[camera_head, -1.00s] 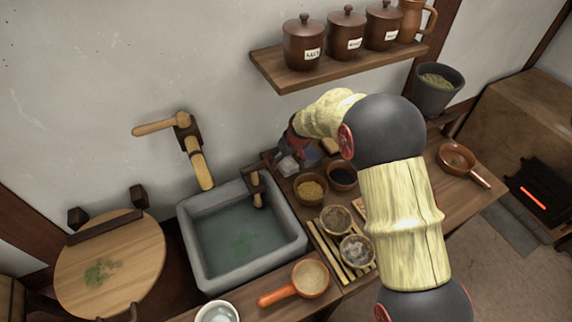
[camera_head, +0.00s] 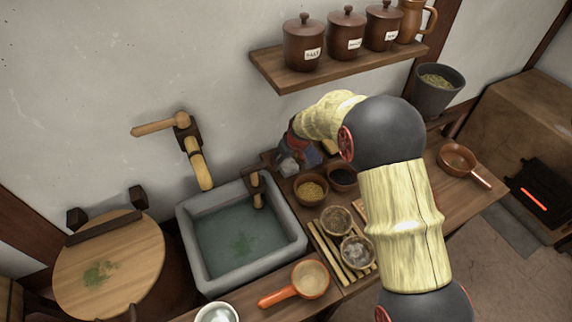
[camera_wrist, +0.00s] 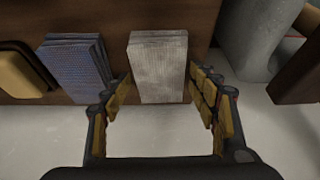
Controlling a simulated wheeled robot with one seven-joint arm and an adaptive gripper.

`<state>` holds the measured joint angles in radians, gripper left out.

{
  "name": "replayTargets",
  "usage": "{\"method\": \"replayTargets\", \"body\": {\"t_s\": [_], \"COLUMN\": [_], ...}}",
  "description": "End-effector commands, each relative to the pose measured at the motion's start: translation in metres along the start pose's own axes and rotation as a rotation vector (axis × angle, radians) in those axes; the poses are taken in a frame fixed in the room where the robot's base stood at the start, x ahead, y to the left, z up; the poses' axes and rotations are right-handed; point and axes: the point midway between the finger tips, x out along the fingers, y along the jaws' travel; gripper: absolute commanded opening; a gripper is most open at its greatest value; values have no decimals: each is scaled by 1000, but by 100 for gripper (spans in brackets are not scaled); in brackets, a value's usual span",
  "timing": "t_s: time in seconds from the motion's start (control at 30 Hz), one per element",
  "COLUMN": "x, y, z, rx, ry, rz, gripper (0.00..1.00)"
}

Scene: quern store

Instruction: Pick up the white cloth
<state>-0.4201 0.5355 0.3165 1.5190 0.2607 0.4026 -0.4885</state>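The white cloth (camera_wrist: 158,66) is a folded, pale grey-white stack. In the wrist view it lies at the upper middle, between and just beyond the fingertips of my gripper (camera_wrist: 160,88). The gripper is open, with a finger to each side of the cloth and nothing clasped. A folded blue cloth (camera_wrist: 74,64) lies to the left of the white one in the wrist view.
The stone sink (camera_head: 295,228) stands left of the cloths in the head view. Bowls of grain (camera_head: 310,189) and dark stuff (camera_head: 342,177) sit close in front. A wall shelf (camera_head: 340,68) with jars hangs above. A grey stone object (camera_wrist: 252,45) stands right of the white cloth.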

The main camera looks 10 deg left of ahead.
Motion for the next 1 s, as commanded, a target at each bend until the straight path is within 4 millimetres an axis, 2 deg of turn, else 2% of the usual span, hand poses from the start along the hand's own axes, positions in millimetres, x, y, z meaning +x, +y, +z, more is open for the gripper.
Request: {"method": "replayTargets", "body": {"t_s": [0.6, 1.0], "x": [0, -5], "y": [0, 0], "z": [0, -2], "rx": [0, 0], "ry": [0, 0], "rz": [0, 0], "gripper": [23, 22]}}
